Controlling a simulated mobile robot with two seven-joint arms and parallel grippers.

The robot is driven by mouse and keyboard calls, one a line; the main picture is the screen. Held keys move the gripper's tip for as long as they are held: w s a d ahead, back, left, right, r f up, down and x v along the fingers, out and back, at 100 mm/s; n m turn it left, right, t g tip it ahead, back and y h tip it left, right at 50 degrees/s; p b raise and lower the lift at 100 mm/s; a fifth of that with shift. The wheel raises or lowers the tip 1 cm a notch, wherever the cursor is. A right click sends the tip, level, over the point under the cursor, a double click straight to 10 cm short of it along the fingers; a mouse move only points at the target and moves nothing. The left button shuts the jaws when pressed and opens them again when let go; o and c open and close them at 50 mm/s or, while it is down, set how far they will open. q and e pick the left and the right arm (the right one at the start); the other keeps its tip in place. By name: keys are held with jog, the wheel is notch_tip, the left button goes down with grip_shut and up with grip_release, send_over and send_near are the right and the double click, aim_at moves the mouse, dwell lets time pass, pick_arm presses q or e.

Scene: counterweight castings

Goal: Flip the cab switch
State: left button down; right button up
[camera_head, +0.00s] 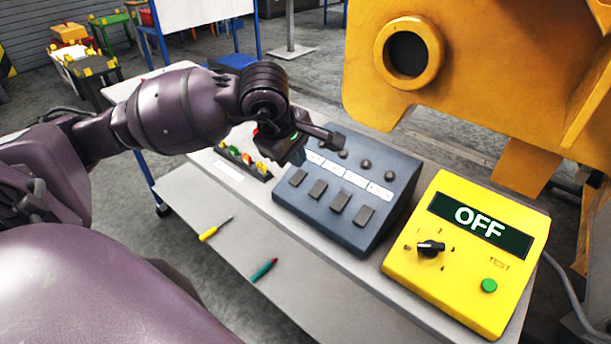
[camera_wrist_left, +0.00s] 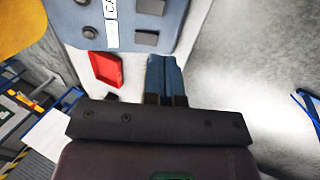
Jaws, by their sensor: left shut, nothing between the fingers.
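A blue-grey control panel (camera_head: 345,235) on the bench carries a row of dark rocker switches, such as the leftmost one (camera_head: 297,178), below white labels (camera_head: 347,177). The labels are too small to read in the head view. In the left wrist view, a label (camera_wrist_left: 111,8) at the top edge shows letters like "CA", cut off by the frame, beside a dark rocker (camera_wrist_left: 151,7). My left gripper (camera_head: 333,138) is shut and empty, above the panel's far left corner. In the wrist view its fingers (camera_wrist_left: 165,75) are together beside the panel's edge. My right gripper is out of view.
A yellow box (camera_head: 415,283) with an "OFF" display, a black knob and a green button stands right of the panel. Yellow (camera_head: 208,234) and green (camera_head: 264,270) handled tools lie at the front left. A large yellow casting (camera_head: 470,80) stands behind.

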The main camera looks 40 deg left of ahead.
aim_at(313, 195)
pick_arm(q)
jog(key=x, duration=1.2)
jog(key=shift+p, duration=0.3)
jog(key=shift+x, duration=0.75)
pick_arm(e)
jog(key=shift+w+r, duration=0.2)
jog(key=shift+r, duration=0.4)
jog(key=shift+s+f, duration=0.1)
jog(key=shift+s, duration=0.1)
pick_arm(q)
jog(key=shift+f, duration=0.1)
jog(key=shift+f+b, duration=0.25)
jog(key=shift+b, duration=0.2)
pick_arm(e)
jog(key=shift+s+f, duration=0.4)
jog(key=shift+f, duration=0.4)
pick_arm(q)
jog(key=shift+r, duration=0.1)
